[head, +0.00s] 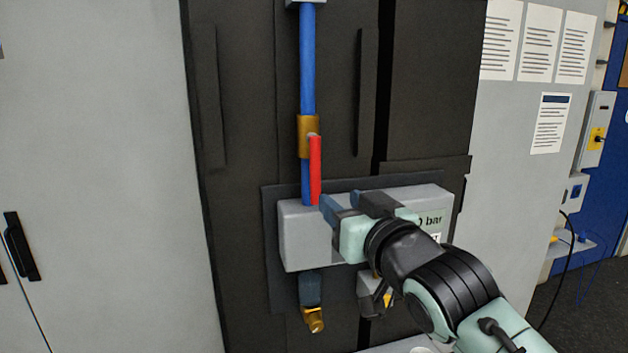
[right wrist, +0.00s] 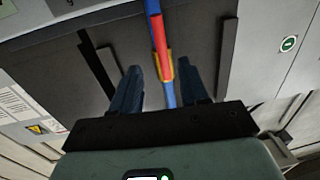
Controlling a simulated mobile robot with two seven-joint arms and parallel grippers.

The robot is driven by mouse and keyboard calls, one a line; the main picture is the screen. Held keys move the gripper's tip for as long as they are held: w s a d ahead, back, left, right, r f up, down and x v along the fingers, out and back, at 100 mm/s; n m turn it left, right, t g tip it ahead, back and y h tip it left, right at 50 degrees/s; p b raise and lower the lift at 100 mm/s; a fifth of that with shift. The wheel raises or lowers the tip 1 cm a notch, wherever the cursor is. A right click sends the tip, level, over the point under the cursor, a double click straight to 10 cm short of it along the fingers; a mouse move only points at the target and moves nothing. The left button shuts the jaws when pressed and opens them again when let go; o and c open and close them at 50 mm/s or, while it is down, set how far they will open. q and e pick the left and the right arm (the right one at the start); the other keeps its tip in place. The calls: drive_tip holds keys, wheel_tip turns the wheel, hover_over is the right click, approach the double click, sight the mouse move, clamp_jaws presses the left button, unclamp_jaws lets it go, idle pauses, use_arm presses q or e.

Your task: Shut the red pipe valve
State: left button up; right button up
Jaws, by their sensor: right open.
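The red valve handle (head: 316,170) hangs straight down from the brass valve body (head: 309,137), in line with the vertical blue pipe (head: 308,60). My right gripper (head: 346,204) is open and empty, just right of the handle's lower end in the head view. The right wrist view shows the red handle (right wrist: 158,35), brass body (right wrist: 166,68) and pipe between the two spread fingers (right wrist: 160,84), farther off than the fingertips. I see no contact with the handle. My left gripper is not in view.
A light grey box (head: 298,238) marked "bar" stands out below the handle, partly behind my right gripper. A brass fitting (head: 313,320) hangs under it. Dark panels with vertical handles (head: 366,92) flank the pipe. A grey cabinet (head: 95,130) stands at left.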

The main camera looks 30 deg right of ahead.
sight(317, 183)
drive_tip(key=w+p, duration=0.1)
drive_tip(key=w, duration=0.2)
drive_tip(key=w+d+p, duration=0.1)
drive_tip(key=w, duration=0.2)
drive_tip(key=w+p, duration=0.1)
drive_tip(key=w, duration=0.2)
drive_tip(key=shift+w+d, duration=0.2)
drive_tip(key=shift+w, duration=0.15)
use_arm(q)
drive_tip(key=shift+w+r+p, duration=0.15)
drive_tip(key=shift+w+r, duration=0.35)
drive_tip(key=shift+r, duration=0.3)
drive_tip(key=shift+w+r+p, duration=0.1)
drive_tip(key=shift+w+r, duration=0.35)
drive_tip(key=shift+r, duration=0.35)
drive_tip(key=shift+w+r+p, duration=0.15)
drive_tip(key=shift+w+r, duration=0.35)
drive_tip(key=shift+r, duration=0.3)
use_arm(e)
drive_tip(key=shift+w+f, duration=0.1)
drive_tip(key=shift+w, duration=1)
drive_tip(key=shift+s, duration=0.1)
clamp_jaws()
